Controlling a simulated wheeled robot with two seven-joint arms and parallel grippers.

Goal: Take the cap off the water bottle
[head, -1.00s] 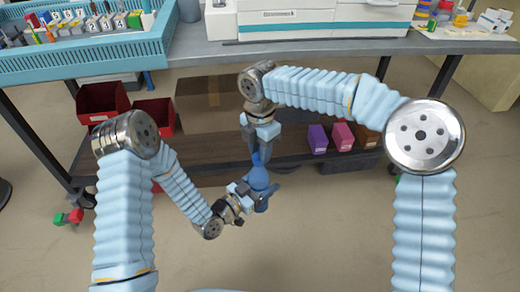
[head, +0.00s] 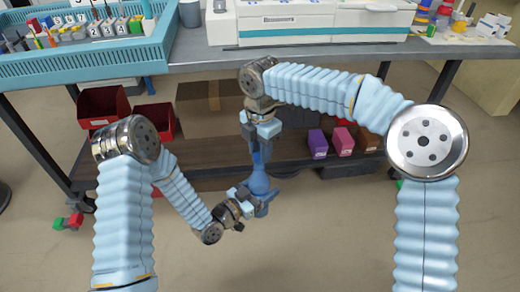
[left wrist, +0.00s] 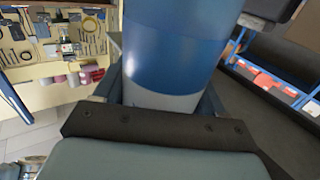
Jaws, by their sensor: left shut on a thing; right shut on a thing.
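The blue water bottle (head: 258,183) is held upright in the air in front of the table, near the middle of the head view. My left gripper (head: 258,203) is shut on the bottle's lower body from the left. In the left wrist view the bottle (left wrist: 172,50) fills the space between the fingers, blue above and pale grey near the palm. My right gripper (head: 257,150) points down from above and is shut at the bottle's top. The cap is mostly hidden between its fingers, so I cannot tell whether it is apart from the neck.
A table (head: 300,55) with a blue basket (head: 100,55) and a white machine (head: 325,22) stands behind. Its lower shelf (head: 215,178) holds red bins (head: 103,106) and purple, pink and brown boxes (head: 343,141).

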